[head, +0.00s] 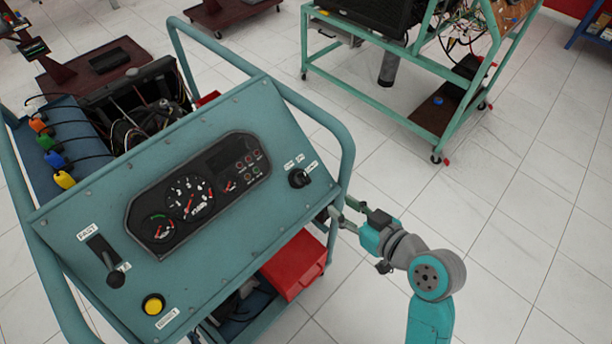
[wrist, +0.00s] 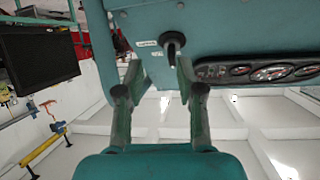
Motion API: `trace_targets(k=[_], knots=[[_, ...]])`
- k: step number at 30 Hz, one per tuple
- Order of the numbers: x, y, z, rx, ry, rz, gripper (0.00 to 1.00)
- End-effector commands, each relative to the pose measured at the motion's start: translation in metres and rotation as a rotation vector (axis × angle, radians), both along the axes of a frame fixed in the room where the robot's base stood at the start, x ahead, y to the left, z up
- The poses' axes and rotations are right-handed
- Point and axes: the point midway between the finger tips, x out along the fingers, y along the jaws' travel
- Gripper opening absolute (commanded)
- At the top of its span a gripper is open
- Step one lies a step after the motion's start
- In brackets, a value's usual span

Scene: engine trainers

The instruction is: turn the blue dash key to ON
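The dash key (head: 299,178) is a small dark knob at the right end of the sloping blue-green dash panel (head: 215,125), with small white labels above it. It looks black rather than blue. In the wrist view the key (wrist: 172,43) shows just beyond my fingertips, between their lines and closer to the right finger. My gripper (wrist: 160,70) is open, with nothing between its fingers. In the head view my gripper (head: 340,212) is at the panel's right edge, right of and below the key, its tips partly hidden. I see no contact with the key.
A tube frame (head: 346,160) curves around the panel's right side, close to my gripper. The panel also carries a gauge cluster (head: 197,190), a lever (head: 112,272) and a yellow button (head: 153,304). A red box (head: 295,264) sits below. Floor to the right is open.

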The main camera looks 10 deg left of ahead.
Motion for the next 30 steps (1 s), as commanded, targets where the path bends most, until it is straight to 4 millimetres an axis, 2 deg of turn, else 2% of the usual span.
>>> trace_targets(k=[1, 3, 9, 14, 24, 30], knots=[[0.007, 0.005, 0.011, -0.008, -0.016, 0.04, 0.38], [0.011, 0.01, 0.021, -0.019, -0.031, 0.089, 0.38], [0.016, 0.019, 0.034, -0.038, -0.048, 0.157, 0.38], [0.023, 0.03, 0.029, -0.039, -0.049, 0.165, 0.38], [0.057, 0.072, 0.006, -0.038, -0.047, 0.163, 0.38], [0.071, 0.09, -0.003, -0.039, -0.047, 0.162, 0.38]])
